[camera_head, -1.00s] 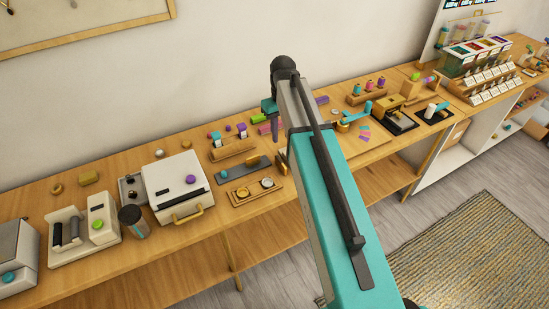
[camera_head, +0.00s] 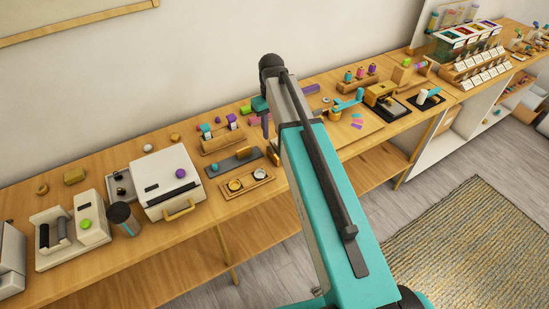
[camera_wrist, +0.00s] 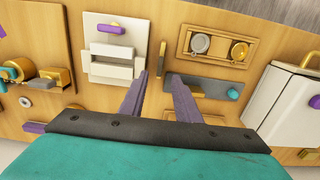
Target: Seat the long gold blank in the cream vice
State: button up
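In the wrist view the cream vice (camera_wrist: 108,68), with a purple handle on top, stands left of and beyond my gripper (camera_wrist: 158,80). My gripper's two purple-grey fingers are apart, above the bench. In the head view my arm hides the vice, and my gripper (camera_head: 263,120) is seen from the side.
A wooden tray (camera_wrist: 184,40) holds a gold and a silver round piece. A white boxy machine (camera_wrist: 278,100) stands right of the plate. Gold and teal fittings (camera_wrist: 45,82) stand left of the vice. The head view shows a dark canister (camera_head: 124,220) and a crowded bench.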

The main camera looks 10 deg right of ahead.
jog(key=b, duration=0.2)
send_over(272, 151)
jog(key=shift+w+f, duration=0.1)
jog(key=shift+f, duration=2.1)
jog(key=shift+f+b, duration=1.8)
jog(key=shift+f, duration=0.8)
grip_shut()
